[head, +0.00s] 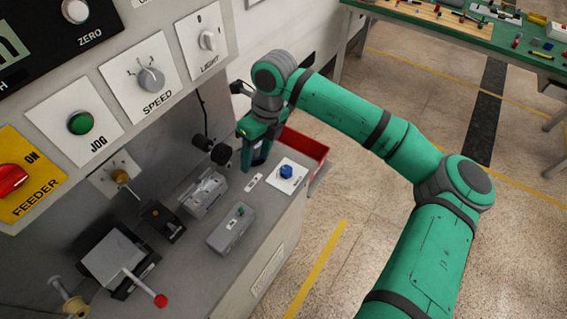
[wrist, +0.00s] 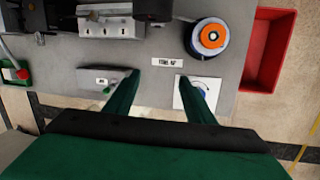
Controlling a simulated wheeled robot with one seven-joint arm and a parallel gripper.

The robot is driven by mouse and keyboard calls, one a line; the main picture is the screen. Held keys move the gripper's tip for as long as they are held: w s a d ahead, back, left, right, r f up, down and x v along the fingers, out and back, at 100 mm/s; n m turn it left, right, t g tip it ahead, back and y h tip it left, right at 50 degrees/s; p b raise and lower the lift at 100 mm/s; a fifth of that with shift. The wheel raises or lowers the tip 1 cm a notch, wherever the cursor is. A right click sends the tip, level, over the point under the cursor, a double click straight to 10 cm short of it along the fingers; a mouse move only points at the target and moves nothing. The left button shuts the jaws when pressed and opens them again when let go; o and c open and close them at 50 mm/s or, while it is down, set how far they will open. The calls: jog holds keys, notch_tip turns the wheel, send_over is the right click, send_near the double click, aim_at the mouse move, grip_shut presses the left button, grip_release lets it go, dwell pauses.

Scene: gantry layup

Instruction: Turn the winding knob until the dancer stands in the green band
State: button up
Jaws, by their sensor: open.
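A blue knob (head: 286,172) sits on a white plate at the right end of the grey machine bench; I take it for the winding knob. In the wrist view the knob (wrist: 204,92) is partly hidden behind my right finger, and a curved arrow shows on its plate. My gripper (head: 251,164) is open and empty, left of the knob in the head view. In the wrist view my gripper (wrist: 158,75) has its fingers apart, with the knob beside the right one. I cannot make out the dancer or the green band in either view.
A roll with an orange centre (wrist: 211,37) stands close to the knob plate. A red bin (head: 304,150) is beyond the bench end. A grey box with a green switch (head: 232,229) stands nearby. A panel with a speed dial (head: 151,79) rises at left. Open floor lies right.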

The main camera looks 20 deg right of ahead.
aim_at(286, 169)
jog(key=d+m+h, duration=0.1)
jog(key=d+h, duration=0.2)
jog(key=d, duration=0.6)
notch_tip(286, 169, down, 9)
jog(key=shift+w+r, duration=0.1)
jog(key=shift+w, duration=0.05)
jog(key=shift+a+f, duration=0.15)
jog(key=shift+f, duration=0.35)
jog(key=c, duration=1.1)
